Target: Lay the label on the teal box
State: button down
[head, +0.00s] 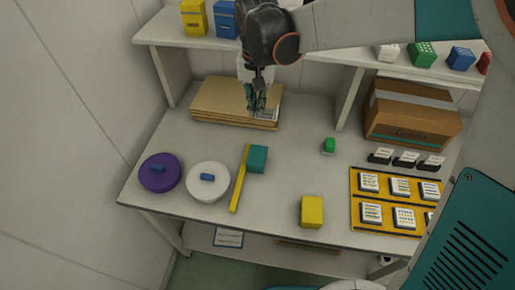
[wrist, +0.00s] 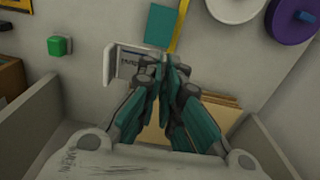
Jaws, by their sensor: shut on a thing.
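The teal box (head: 258,159) stands on the worktop against a yellow strip (head: 240,180). In the wrist view the teal box (wrist: 160,25) is beyond my fingertips, with nothing seen on its top. My gripper (head: 256,104) is over the right part of the cardboard stack, behind the teal box in the head view. In the wrist view my gripper (wrist: 162,68) is shut on the label (wrist: 128,62), a pale card with a dark printed face. The fingers hide part of the label.
Purple (head: 160,172) and white (head: 208,182) round lids lie left of the strip. A green block (head: 329,146) and a yellow block (head: 312,212) stand to the right. A cardboard carton (head: 410,115) is at the back right. An upper shelf (head: 335,50) crosses behind.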

jog(key=a+f+b, duration=0.1)
jog(key=f, duration=0.5)
jog(key=f+b, duration=0.2)
jog(key=f, duration=0.3)
jog(key=s+a+f+b, duration=0.1)
jog(key=f+b, duration=0.1)
jog(key=f, duration=0.4)
jog(key=shift+a+f, duration=0.35)
jog(key=c, duration=2.2)
grip_release()
jog(key=shift+f+b, duration=0.15)
jog(key=shift+b, duration=0.15)
jog(key=shift+c, duration=0.2)
jog(key=o, duration=0.4)
jog(key=shift+o, duration=0.2)
